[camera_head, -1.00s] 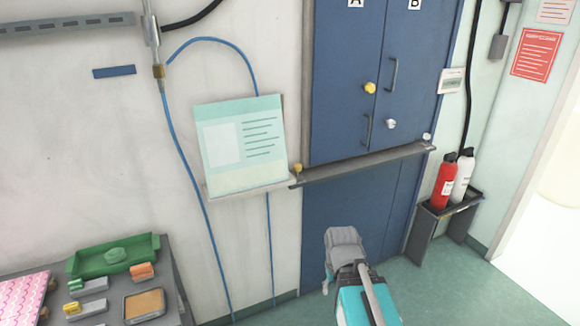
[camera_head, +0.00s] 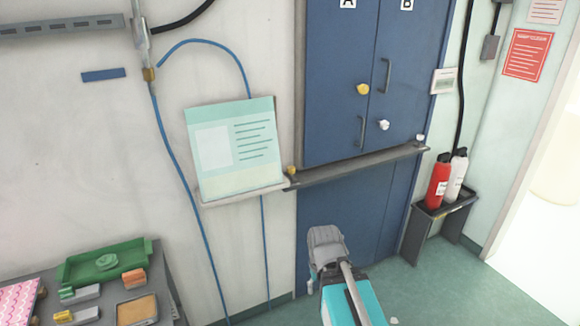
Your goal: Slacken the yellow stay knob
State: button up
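A round yellow knob (camera_head: 362,89) sits on the left blue door, beside the door seam. A smaller, darker yellow knob (camera_head: 291,170) is at the left end of the grey bar across the doors. I cannot tell which is the stay knob, or how tight either is. A grey ribbed form (camera_head: 327,240), apparently the end of my arm, is low in front of the doors, well below both knobs and apart from them. A teal body is behind it, nearer the camera. No fingers show clearly, so the gripper's opening is hidden.
The grey bar (camera_head: 350,168) crosses the doors; white knobs are on the right door (camera_head: 384,125) and at the bar's right end (camera_head: 420,138). A sign board (camera_head: 235,150) and blue hose (camera_head: 180,180) are left. Fire extinguishers (camera_head: 438,182) stand right. A bench holds a green tray (camera_head: 105,262).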

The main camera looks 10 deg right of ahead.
aim_at(291, 170)
jog(key=i, duration=0.95)
